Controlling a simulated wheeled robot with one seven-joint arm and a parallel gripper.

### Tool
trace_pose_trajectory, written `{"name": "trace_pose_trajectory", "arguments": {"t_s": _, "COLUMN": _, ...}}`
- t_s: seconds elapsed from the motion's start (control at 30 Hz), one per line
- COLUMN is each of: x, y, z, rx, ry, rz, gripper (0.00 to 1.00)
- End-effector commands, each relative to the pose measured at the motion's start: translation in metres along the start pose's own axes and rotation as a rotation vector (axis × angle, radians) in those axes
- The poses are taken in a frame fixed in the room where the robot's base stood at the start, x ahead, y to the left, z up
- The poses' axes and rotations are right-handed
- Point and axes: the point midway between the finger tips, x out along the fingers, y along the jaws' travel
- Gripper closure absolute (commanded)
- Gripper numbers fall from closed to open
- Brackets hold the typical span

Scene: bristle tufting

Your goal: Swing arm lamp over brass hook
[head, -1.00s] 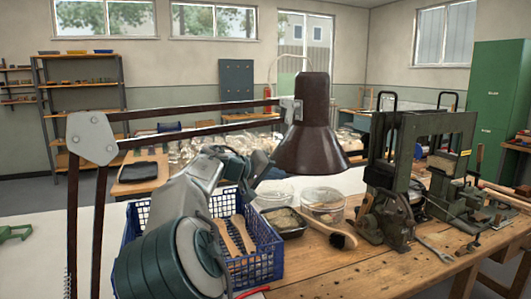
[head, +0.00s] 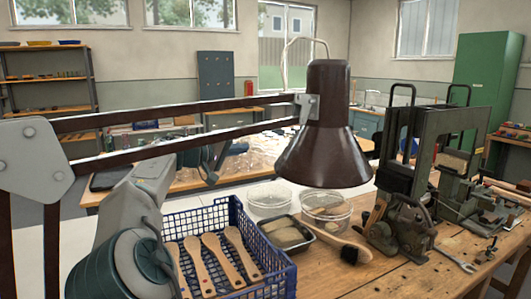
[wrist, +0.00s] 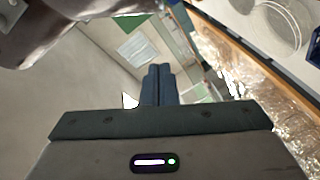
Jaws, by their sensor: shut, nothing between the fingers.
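The arm lamp has a dark brown shade (head: 325,150) that hangs above the back of the workbench in the head view. Its two brown bars (head: 180,113) run left to a grey joint plate (head: 35,160). My gripper (head: 241,148) is left of the shade and below the bars, apart from the shade. In the wrist view its dark fingers (wrist: 160,84) are together and hold nothing. A brown part of the lamp (wrist: 75,35) fills the upper left there. I cannot make out the brass hook.
A blue crate of wooden brush handles (head: 285,278) stands below my arm. Clear tubs (head: 327,213), a dark tray (head: 287,236) and a black-bristled brush (head: 348,252) lie under the shade. A dark green machine (head: 420,150) stands right of it.

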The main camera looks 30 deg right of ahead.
Motion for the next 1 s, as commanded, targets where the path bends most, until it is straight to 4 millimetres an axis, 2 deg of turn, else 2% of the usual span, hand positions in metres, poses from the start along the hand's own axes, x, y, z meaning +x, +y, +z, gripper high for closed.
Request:
{"name": "trace_pose_trajectory", "arguments": {"t_s": 0.13, "x": 0.003, "y": 0.000, "z": -0.002, "rx": -0.001, "ry": 0.005, "rz": 0.000, "gripper": 1.00}}
{"name": "trace_pose_trajectory", "arguments": {"t_s": 0.27, "x": 0.021, "y": 0.001, "z": -0.002, "rx": -0.001, "ry": 0.004, "rz": 0.001, "gripper": 1.00}}
{"name": "trace_pose_trajectory", "arguments": {"t_s": 0.63, "x": 0.100, "y": 0.002, "z": -0.002, "rx": -0.002, "ry": 0.001, "rz": 0.003, "gripper": 1.00}}
{"name": "trace_pose_trajectory", "arguments": {"t_s": 0.8, "x": 0.103, "y": -0.002, "z": 0.020, "rx": -0.002, "ry": 0.003, "rz": -0.002, "gripper": 1.00}}
{"name": "trace_pose_trajectory", "arguments": {"t_s": 1.0, "x": 0.107, "y": -0.001, "z": 0.034, "rx": -0.001, "ry": 0.003, "rz": 0.000, "gripper": 1.00}}
